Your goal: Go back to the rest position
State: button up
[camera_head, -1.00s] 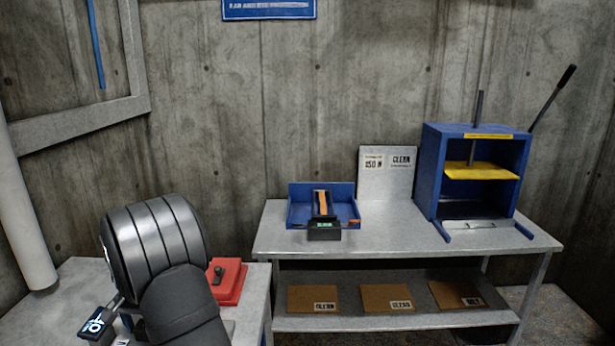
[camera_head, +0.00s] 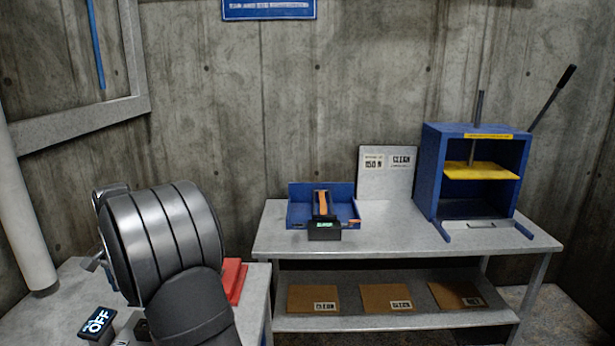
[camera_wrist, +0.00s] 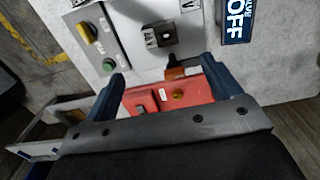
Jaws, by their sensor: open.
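My gripper (camera_wrist: 165,62) is open in the wrist view, with its two dark blue fingers wide apart and nothing seen held between them. Below the fingers is a red box (camera_wrist: 160,98) with a black switch and a yellow knob; I cannot tell how far below. In the head view my dark grey arm stands at the lower left, over the left bench, and my fingers are hidden. The red box (camera_head: 232,280) shows partly behind the arm there. A small display (camera_head: 97,322) on the left bench reads OFF.
A grey control panel (camera_wrist: 128,60) has a yellow knob, a green button and a black switch. The right table (camera_head: 390,238) bears a blue tray (camera_head: 297,214), a sign board and a blue press (camera_head: 432,180) with a raised lever. Cardboard pieces lie on its shelf.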

notch_tip(320, 180, down, 13)
jog(key=shift+f, duration=0.1)
jog(key=shift+r, duration=2.15)
jog(key=shift+o, duration=0.5)
jog(key=shift+o, duration=1.4)
jog(key=shift+r, duration=0.25)
notch_tip(320, 180, up, 15)
jog(key=t+y, duration=0.2)
jog(key=t, duration=0.2)
jog(key=x, duration=0.9)
jog(key=shift+a+f, duration=0.25)
jog(key=shift+f, duration=0.05)
jog(key=shift+s, duration=0.1)
